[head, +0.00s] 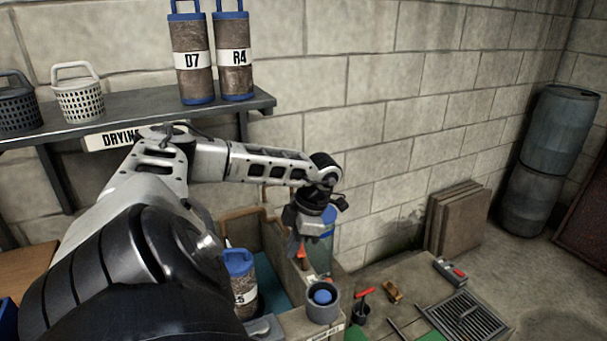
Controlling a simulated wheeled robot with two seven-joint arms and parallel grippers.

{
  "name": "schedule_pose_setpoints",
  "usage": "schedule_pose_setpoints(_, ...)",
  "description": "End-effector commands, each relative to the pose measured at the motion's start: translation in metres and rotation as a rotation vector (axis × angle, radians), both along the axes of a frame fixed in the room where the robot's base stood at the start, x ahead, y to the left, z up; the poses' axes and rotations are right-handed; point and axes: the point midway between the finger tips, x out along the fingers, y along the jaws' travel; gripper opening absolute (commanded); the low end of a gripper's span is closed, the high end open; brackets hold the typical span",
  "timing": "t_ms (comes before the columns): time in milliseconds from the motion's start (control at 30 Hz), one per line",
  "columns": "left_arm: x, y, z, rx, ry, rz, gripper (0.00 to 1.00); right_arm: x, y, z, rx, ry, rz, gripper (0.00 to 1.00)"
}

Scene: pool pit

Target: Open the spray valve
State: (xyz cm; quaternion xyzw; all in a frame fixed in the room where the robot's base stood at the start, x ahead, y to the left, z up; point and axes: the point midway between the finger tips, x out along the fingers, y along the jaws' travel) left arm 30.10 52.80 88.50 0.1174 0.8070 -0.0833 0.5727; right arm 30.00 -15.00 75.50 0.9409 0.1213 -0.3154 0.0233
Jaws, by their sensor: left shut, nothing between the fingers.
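My left arm comes in from the left and reaches across to the right. A blue object (329,216) is partly hidden behind the gripper. My right gripper is out of view.
A blue-capped canister (239,280) stands in the basin. A grey cup with a blue ball (322,301) and a red-handled tool (363,294) are near the front. A floor grate (467,320) lies right. The wall shelf (140,117) holds canisters (192,85) and baskets (78,98).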

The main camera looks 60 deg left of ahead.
Motion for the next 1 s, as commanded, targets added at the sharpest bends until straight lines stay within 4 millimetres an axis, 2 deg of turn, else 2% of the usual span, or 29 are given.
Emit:
schedule_pose_setpoints(267, 0.003, 0.001, -0.001, 0.0, 0.0, -0.006, 0.0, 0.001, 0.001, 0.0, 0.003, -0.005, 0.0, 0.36)
schedule_pose_setpoints(600, 0.008, 0.014, 0.0, 0.0, -0.001, -0.009, 0.0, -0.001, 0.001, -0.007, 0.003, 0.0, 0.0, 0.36)
schedule_pose_setpoints(1000, 0.007, 0.014, 0.0, 0.0, 0.0, -0.009, 0.0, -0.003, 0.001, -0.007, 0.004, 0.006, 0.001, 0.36)
